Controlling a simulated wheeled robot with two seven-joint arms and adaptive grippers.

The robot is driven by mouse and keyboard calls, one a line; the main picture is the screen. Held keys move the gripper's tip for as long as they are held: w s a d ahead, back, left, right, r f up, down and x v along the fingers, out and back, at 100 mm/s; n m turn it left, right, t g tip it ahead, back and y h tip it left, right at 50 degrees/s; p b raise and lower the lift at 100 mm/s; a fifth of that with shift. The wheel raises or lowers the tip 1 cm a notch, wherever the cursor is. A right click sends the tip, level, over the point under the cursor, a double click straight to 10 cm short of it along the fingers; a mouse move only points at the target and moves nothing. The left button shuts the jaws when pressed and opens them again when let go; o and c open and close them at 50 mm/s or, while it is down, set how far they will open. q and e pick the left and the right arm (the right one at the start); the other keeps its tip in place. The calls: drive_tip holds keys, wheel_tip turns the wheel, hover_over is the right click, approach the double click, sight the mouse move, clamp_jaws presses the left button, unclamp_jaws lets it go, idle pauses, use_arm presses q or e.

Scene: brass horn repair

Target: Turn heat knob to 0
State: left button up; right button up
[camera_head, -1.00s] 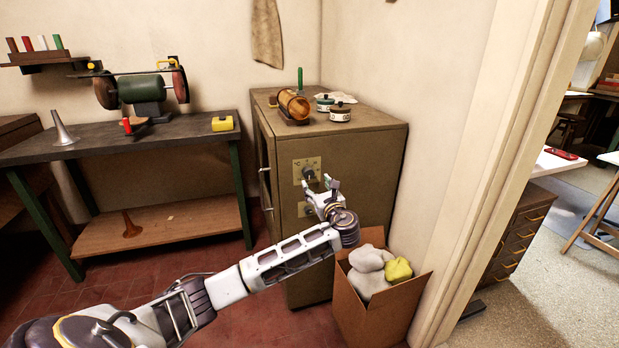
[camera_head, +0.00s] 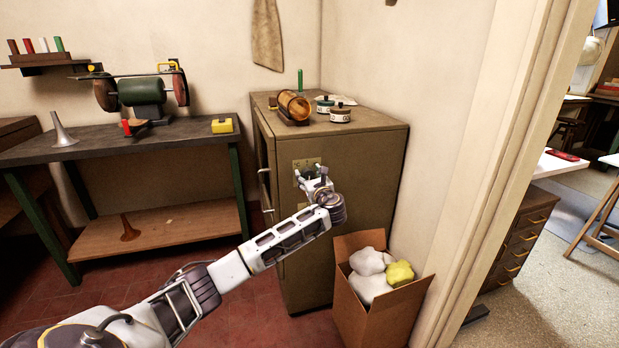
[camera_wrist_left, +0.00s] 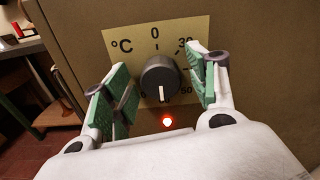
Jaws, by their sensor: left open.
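The heat knob (camera_wrist_left: 160,78) is a dark round knob on a yellow dial plate (camera_wrist_left: 117,43) marked °C, on the brown cabinet's front. Its white pointer line points down, away from the 0 at the top. My left gripper (camera_wrist_left: 160,76) is open, with one green-padded finger on each side of the knob. Gaps show between the pads and the knob. In the head view the left gripper (camera_head: 314,177) is in front of the plate and hides most of the knob. Some lower dial numbers are hidden by the fingers. My right gripper is not in view.
A red light (camera_wrist_left: 167,122) glows below the knob. The brown cabinet (camera_head: 360,170) carries jars and a wooden roller on top. A cardboard box (camera_head: 375,315) of cloths stands at its right front. A workbench (camera_head: 190,137) with a grinder is at the left.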

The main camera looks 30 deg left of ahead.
use_arm(q)
drive_tip(key=c, duration=1)
